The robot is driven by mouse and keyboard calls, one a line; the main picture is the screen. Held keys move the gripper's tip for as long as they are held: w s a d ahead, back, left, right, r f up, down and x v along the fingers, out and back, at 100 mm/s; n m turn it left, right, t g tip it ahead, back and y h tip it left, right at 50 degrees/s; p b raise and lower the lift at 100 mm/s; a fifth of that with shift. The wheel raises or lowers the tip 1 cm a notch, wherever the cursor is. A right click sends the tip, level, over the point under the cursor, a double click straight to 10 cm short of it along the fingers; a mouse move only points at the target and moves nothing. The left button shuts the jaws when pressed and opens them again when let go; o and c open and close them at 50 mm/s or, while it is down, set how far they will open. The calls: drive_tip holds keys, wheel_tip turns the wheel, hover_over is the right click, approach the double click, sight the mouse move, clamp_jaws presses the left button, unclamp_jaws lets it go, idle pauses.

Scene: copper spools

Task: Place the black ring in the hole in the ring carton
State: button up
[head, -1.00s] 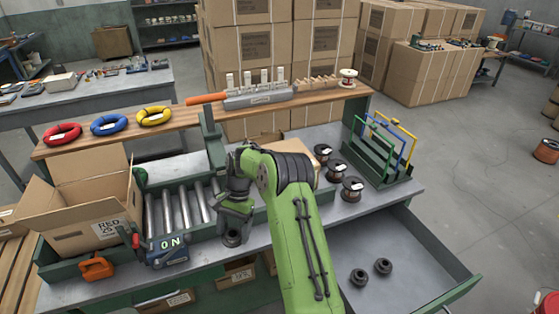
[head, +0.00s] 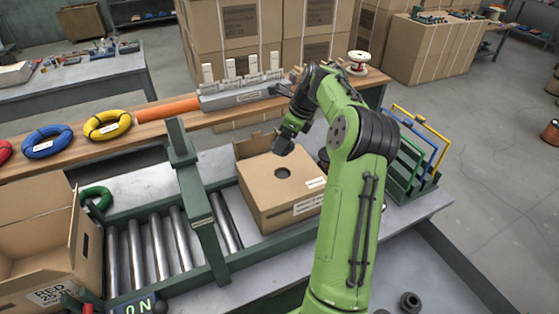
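The ring carton (head: 262,210) is a brown box at the right end of the roller conveyor, with a label on its front. A round dark hole (head: 283,173) shows in its top. My gripper (head: 288,137) is above the back of the carton, pointing down and tilted. It is shut on a small black ring (head: 284,146), which hangs at its tip, apart from the carton top and above and behind the hole in the picture. The fingers are small and partly hidden. Another black ring (head: 410,302) lies in the open drawer, with part of one more at the bottom edge.
A green post (head: 186,170) and crossbar stand over the rollers left of the carton. An open box (head: 40,250) is at the far left. Wire racks (head: 410,160) stand right of my arm. Coils, an orange-handled tool and a spool (head: 358,63) line the back shelf.

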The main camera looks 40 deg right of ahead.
wheel_tip(320, 180, down, 10)
drive_tip(key=shift+s+r+b, duration=0.1)
drive_tip(key=shift+r+b, duration=0.05)
drive_tip(key=shift+b, duration=0.75)
